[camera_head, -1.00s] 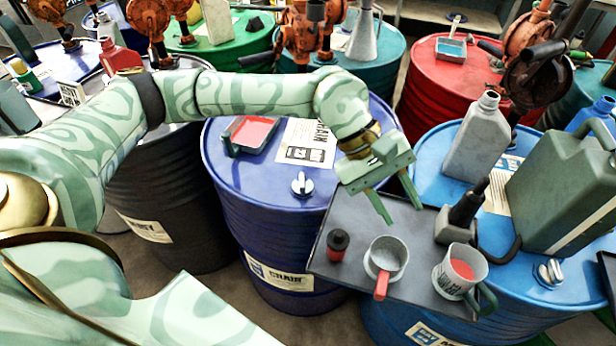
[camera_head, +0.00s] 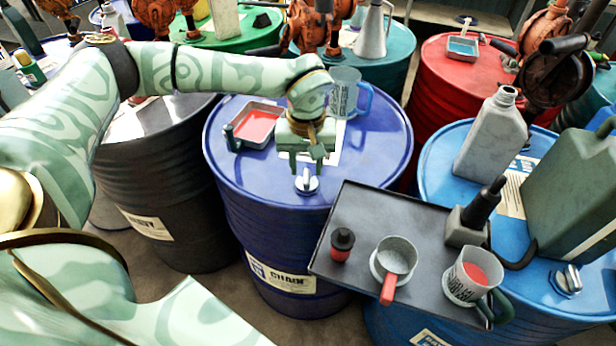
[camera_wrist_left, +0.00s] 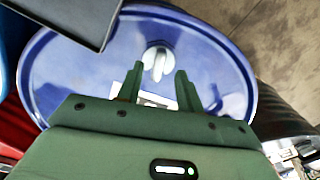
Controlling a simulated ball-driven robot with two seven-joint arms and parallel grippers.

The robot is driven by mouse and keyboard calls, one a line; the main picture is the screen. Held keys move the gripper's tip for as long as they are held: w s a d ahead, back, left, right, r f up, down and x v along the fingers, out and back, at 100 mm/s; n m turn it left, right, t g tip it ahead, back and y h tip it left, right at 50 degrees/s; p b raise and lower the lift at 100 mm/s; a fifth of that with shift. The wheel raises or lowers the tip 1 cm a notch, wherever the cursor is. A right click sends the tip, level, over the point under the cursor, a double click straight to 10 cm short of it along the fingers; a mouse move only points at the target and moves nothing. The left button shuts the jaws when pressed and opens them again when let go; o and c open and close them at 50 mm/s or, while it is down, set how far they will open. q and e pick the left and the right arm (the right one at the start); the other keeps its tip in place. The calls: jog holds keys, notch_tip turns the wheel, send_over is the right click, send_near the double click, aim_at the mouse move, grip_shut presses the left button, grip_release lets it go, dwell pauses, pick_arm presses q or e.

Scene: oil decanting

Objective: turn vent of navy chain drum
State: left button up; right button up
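The navy chain drum (camera_head: 375,150) stands in the middle of the head view, with a "CHAIN" label on its side. Its vent (camera_head: 307,185) is a small silvery cap with a raised grip near the front of the lid. The vent also shows in the wrist view (camera_wrist_left: 157,61). My left gripper (camera_head: 306,172) hangs over the lid, pointing down just behind and above the vent. Its two green fingers are apart with nothing between them. In the wrist view the vent lies just beyond the fingertips (camera_wrist_left: 159,76). My right gripper is not in view.
A dark grey tray (camera_head: 350,215) with a red-and-black bottle, a red-handled cup and a mug sits close at the right. A red-filled pan (camera_head: 256,125) and a blue-handled jug (camera_head: 345,92) stand behind on the lid. Black (camera_head: 165,195) and blue (camera_head: 435,165) drums flank it.

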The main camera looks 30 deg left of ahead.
aim_at(307, 179)
pick_arm(q)
jog(key=shift+f+b, duration=0.3)
jog(key=shift+f, duration=1.45)
grip_shut()
